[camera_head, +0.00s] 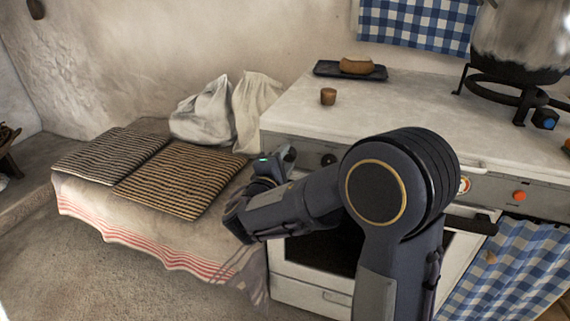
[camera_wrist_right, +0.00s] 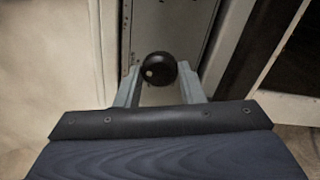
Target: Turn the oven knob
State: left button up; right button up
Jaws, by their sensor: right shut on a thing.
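The white oven (camera_head: 330,268) has a grey control panel (camera_head: 312,150) along its front, below the worktop. My right gripper (camera_head: 286,156) is at the left end of this panel. In the right wrist view, a round black oven knob (camera_wrist_right: 158,69) with a pale dot sits between the two fingers of my right gripper (camera_wrist_right: 159,84), which are shut on it. In the head view the gripper hides this knob. Another dark knob (camera_head: 328,160) shows just right of the gripper. My left gripper is not in view.
A red knob (camera_head: 520,196) and a dial (camera_head: 464,184) are farther right on the front. A small brown cup (camera_head: 328,96) and a dark tray (camera_head: 330,69) with bread stand on top. Left, striped cushions (camera_head: 180,178) and white sacks (camera_head: 205,112) lie on a bench.

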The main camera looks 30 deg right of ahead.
jog(key=shift+f, duration=0.1)
jog(key=o, duration=1)
jog(key=p+v, duration=0.1)
jog(key=v, duration=0.7)
